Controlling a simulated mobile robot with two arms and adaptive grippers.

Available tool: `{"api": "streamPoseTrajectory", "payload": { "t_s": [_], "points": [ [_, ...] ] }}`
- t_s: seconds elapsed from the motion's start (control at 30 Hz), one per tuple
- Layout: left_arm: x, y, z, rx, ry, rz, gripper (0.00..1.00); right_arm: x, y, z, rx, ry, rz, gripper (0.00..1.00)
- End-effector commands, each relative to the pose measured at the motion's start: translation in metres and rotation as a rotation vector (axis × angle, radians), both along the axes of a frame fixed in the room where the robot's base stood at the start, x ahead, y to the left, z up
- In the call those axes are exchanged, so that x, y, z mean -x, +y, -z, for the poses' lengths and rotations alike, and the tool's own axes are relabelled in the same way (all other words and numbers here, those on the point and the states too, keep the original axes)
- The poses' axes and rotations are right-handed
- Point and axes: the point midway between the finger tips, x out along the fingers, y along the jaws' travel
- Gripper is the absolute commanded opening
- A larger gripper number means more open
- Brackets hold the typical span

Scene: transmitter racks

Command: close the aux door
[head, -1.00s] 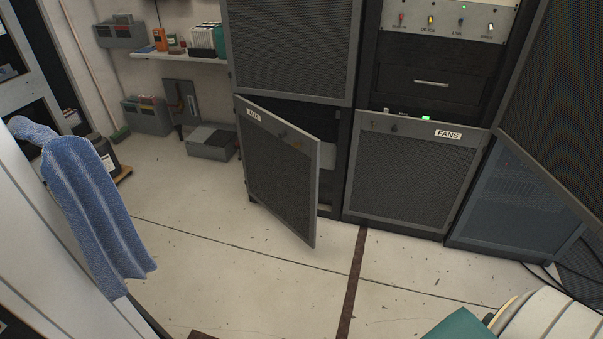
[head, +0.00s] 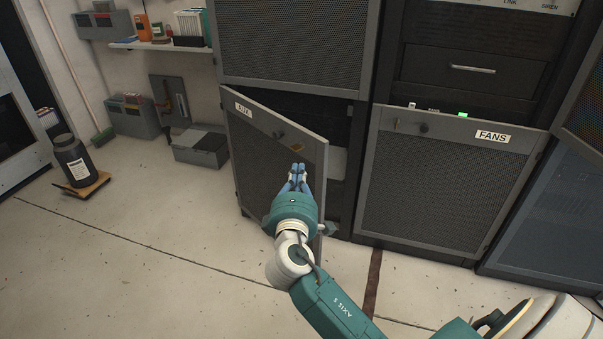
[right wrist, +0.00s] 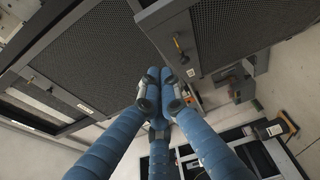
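The aux door (head: 262,165) is a grey framed mesh door with a label at its top left, low on the left rack in the head view. It stands ajar, its right edge swung out from the dark rack opening (head: 338,128). My right gripper (head: 297,170) is in front of the door's right part, below a small yellow mark, and hides some of it. Its blue fingers are together with nothing seen between them; they also meet in the right wrist view (right wrist: 163,82). Contact with the door cannot be told. My left gripper is out of view.
The fans door (head: 445,185) is shut just to the right. A grey box (head: 201,147) sits on the floor left of the aux door, and a dark container (head: 72,160) stands farther left. The floor (head: 165,225) in front is mostly clear.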

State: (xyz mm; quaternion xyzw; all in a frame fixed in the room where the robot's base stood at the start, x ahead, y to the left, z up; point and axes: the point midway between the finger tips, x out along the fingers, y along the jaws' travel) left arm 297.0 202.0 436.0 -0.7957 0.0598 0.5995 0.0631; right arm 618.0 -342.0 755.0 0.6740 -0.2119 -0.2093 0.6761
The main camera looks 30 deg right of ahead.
Motion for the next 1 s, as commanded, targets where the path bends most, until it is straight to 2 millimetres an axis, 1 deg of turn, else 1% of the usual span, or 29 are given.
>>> {"api": "streamPoseTrajectory", "payload": {
  "t_s": [0.2, 0.37, 0.5, 0.63, 0.8, 1.0],
  "points": [
    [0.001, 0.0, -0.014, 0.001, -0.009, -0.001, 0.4, -0.039, -0.028, 0.0, 0.003, -0.001, 0.001, 0.0],
    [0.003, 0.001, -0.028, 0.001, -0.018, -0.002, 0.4, -0.066, -0.047, 0.0, 0.0, -0.001, 0.001, 0.0],
    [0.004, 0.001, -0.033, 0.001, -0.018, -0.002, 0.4, -0.07, -0.068, 0.001, 0.0, 0.001, 0.001, 0.0],
    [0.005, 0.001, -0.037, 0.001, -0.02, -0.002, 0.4, -0.072, -0.08, 0.001, -0.001, 0.002, 0.0, 0.0],
    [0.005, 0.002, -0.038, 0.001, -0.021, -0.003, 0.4, -0.073, -0.085, 0.001, -0.003, 0.001, 0.0, 0.0],
    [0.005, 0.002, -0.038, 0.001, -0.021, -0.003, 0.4, -0.073, -0.085, 0.001, -0.003, 0.001, 0.0, 0.0]
  ]
}}
